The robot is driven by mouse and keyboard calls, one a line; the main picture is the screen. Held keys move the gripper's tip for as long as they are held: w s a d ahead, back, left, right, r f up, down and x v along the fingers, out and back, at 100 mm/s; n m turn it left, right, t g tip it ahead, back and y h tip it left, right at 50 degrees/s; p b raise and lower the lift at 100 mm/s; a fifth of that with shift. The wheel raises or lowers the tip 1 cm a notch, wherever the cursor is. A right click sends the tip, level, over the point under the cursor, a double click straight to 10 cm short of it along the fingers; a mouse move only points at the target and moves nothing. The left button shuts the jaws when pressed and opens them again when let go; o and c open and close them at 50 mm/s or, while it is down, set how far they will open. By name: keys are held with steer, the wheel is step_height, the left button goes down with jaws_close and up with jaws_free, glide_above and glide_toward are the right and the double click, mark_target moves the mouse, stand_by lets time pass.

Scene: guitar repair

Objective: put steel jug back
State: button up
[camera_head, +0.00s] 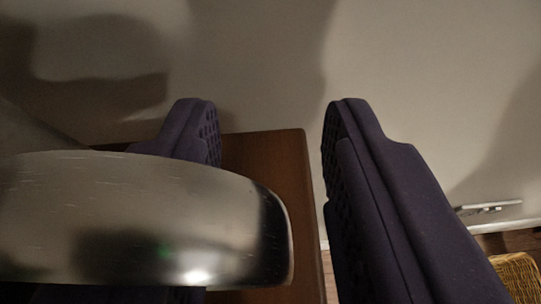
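A shiny steel vessel, which looks like the steel jug (130,215), fills the lower left of the view, close to the camera. It covers much of the left finger of my gripper (268,115). The dark purple fingers stand apart, with a clear gap between their tips. The jug's rounded right end reaches into the lower part of this gap but shows a space before the right finger.
A brown wooden surface (288,165) with a straight right edge lies behind the jug and left finger. A pale wall (270,60) with shadows fills the background. At lower right are a small metallic item (488,208) and a yellow woven object (518,278).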

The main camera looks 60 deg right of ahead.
steer(key=shift+r, duration=0.2)
steer(key=p+v, duration=0.3)
steer(key=v, duration=0.9)
steer(key=shift+p, duration=0.35)
steer(key=shift+s+a+f, duration=0.1)
steer(key=shift+f, duration=0.05)
